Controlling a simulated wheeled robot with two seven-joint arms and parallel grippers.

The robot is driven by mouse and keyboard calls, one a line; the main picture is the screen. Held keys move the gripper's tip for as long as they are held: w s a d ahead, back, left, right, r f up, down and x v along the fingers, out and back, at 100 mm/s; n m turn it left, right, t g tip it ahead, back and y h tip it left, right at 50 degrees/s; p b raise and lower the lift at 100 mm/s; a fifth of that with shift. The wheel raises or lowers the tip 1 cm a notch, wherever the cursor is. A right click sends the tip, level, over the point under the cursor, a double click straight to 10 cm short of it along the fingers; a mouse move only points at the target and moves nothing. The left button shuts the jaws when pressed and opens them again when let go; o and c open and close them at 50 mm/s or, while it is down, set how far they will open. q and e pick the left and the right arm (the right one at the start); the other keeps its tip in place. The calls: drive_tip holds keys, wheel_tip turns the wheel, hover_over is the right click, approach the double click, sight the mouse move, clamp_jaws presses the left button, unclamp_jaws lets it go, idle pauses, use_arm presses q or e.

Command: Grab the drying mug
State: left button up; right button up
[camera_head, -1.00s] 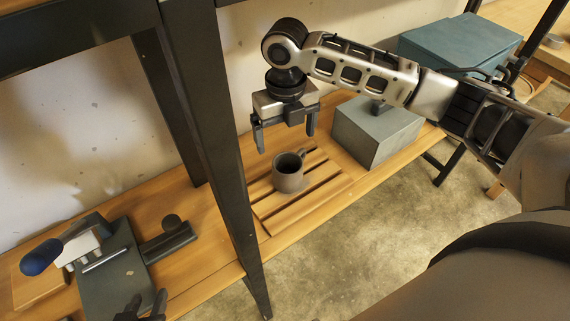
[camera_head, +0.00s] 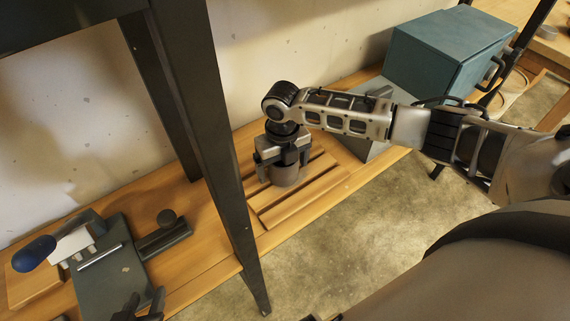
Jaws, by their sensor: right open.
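The grey-brown mug (camera_head: 286,177) stands upright on a slatted wooden drying rack (camera_head: 300,205) on the bench. My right gripper (camera_head: 284,166) points down over the mug, with its fingers open on either side of the mug's upper part. I cannot tell whether the fingers touch it. The gripper hides the mug's rim, and the handle is not clearly visible. My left gripper (camera_head: 142,304) is at the bottom left edge, only its fingertips showing, apart and empty.
A dark upright post (camera_head: 205,120) stands left of the rack. A grey block (camera_head: 365,150) is right of it, partly behind my arm, with a teal box (camera_head: 445,50) beyond. A grey device with a blue knob (camera_head: 34,253) sits at the left.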

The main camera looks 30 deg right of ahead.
drive_tip(key=c, duration=1.2)
drive_tip(key=shift+c, duration=0.2)
